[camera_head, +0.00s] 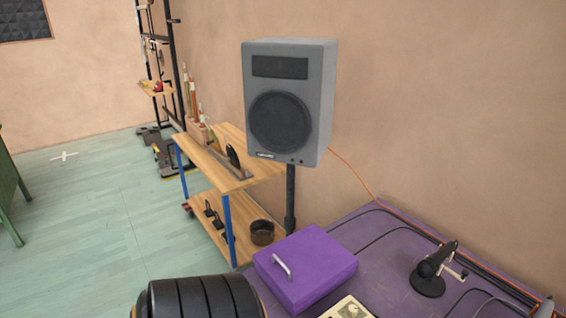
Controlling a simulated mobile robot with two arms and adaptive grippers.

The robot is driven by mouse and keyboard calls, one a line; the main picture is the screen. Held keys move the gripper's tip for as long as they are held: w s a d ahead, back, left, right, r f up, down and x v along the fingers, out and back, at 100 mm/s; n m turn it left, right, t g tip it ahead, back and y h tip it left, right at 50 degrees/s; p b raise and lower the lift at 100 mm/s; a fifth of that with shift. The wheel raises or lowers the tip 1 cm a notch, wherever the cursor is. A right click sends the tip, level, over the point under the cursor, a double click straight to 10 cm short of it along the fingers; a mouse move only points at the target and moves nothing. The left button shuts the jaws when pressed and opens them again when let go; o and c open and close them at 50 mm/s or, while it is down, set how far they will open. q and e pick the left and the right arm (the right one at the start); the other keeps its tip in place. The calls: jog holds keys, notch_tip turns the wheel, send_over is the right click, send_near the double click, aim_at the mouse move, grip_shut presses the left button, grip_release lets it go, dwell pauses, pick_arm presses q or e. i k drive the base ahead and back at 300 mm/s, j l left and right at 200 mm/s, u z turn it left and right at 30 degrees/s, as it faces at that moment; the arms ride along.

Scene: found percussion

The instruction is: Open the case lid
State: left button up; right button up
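The purple case (314,266) lies flat on the purple-topped table (345,236), near the table's left end. Its lid is shut. A light metal handle (282,266) sits on its left front part.
A black crank device (430,277) and dark cables stand right of the case. A cream box (347,309) lies in front of it. A grey speaker (289,100) on a pole and a wooden shelf cart (226,170) stand behind. A dark ribbed shape (205,298) fills the bottom left.

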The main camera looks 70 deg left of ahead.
aim_at(301, 265)
jog(key=u, duration=0.45)
jog(key=j+u, duration=0.1)
jog(key=u, duration=0.35)
jog(key=i+u, duration=0.1)
jog(key=u, duration=0.85)
jog(key=i+j, duration=0.05)
